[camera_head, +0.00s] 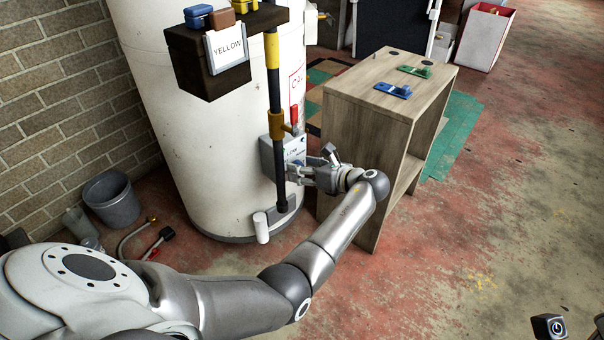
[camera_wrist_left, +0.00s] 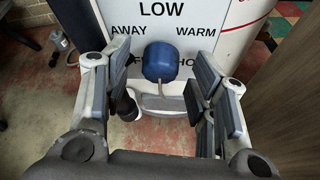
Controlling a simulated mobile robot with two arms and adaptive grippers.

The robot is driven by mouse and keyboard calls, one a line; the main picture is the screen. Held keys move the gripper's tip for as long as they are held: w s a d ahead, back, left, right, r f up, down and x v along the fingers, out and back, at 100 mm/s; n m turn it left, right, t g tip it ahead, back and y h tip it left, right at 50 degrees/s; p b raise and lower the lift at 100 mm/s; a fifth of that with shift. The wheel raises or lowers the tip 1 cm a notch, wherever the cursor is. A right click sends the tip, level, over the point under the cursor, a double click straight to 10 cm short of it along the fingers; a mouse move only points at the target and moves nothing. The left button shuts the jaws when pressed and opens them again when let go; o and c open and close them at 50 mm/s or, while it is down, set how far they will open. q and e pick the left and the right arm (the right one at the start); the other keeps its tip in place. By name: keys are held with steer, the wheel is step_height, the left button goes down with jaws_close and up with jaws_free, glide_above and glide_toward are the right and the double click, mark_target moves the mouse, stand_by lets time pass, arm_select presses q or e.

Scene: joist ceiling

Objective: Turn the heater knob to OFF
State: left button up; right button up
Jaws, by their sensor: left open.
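The heater is a tall white tank (camera_head: 180,120) against the brick wall. A grey control box (camera_head: 272,157) is low on its front right. In the left wrist view the white dial panel (camera_wrist_left: 165,20) reads LOW at the top, AWAY on the left and WARM on the right. Lower lettering is partly covered by the round blue knob (camera_wrist_left: 160,62). My left gripper (camera_wrist_left: 150,68) is open, with one finger on each side of the knob and gaps visible. In the head view my left gripper (camera_head: 297,174) is at the box and hides part of its face.
A black and yellow pipe (camera_head: 275,95) with a red-handled valve (camera_head: 294,117) stands close by the box. A wooden shelf unit (camera_head: 345,100) stands right beside my left wrist. A dark box (camera_head: 195,68) labelled YELLOW is above. A grey bucket (camera_head: 112,203) stands at left.

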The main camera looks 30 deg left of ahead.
arm_select(q)
steer(key=shift+w+a+f, duration=0.1)
steer(key=shift+a+f, duration=0.05)
steer(key=shift+a, duration=0.35)
steer(key=c, duration=1)
